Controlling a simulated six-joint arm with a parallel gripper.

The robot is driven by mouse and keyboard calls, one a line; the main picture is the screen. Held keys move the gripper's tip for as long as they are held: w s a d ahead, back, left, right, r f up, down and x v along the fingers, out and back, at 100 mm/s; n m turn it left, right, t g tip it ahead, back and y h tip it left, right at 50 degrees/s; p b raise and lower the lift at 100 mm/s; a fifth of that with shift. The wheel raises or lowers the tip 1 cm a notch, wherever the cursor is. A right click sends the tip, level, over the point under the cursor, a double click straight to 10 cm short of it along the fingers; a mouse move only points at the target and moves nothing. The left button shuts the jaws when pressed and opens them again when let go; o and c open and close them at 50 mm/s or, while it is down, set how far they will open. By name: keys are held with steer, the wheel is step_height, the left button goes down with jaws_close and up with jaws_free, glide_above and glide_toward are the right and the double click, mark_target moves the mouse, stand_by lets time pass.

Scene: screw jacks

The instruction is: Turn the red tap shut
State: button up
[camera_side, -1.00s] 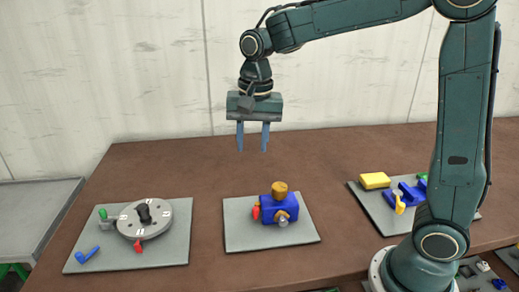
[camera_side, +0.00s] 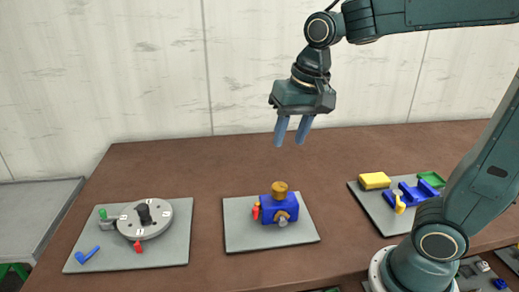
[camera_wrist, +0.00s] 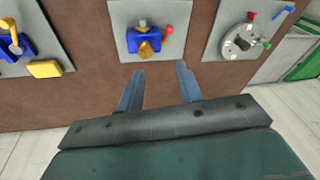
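A small red tap-like part (camera_side: 256,211) sticks out of the left side of a blue block (camera_side: 270,208), which has a brass knob (camera_side: 280,188) on top. In the wrist view the red part (camera_wrist: 169,30) is at the right of the blue block (camera_wrist: 144,42). Its exact turn is too small to tell. My gripper (camera_side: 291,140) is high above the table, tilted, up and behind the block in the side view. In the wrist view my gripper's fingers (camera_wrist: 160,74) are apart with nothing between them.
The block stands on a grey plate (camera_side: 240,235). Left is another plate (camera_side: 175,250) with a round disc (camera_side: 155,225), a red pointer (camera_side: 138,247) and a blue lever (camera_side: 87,255). Right is a plate with a yellow block (camera_side: 375,180) and blue parts. Bare brown table lies between.

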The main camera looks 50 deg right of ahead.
steer(key=s+d+f+n+t, duration=0.1)
steer(key=s+n, duration=0.5)
steer(key=s, duration=0.6)
steer(key=shift+f+t, duration=0.25)
steer(key=shift+t, duration=0.65)
steer(key=shift+s, duration=0.1)
steer(key=w+a+f+m+g, duration=0.1)
steer(key=w+m, duration=0.3)
steer(key=w, duration=0.5)
steer(key=w+a+f+m+g, duration=0.2)
steer(key=w+f+m+g, duration=0.2)
steer(key=w, duration=0.6)
steer(key=shift+w+a+f+m+g, duration=0.2)
steer(key=shift+a+m+g, duration=0.1)
steer(key=shift+m, duration=0.1)
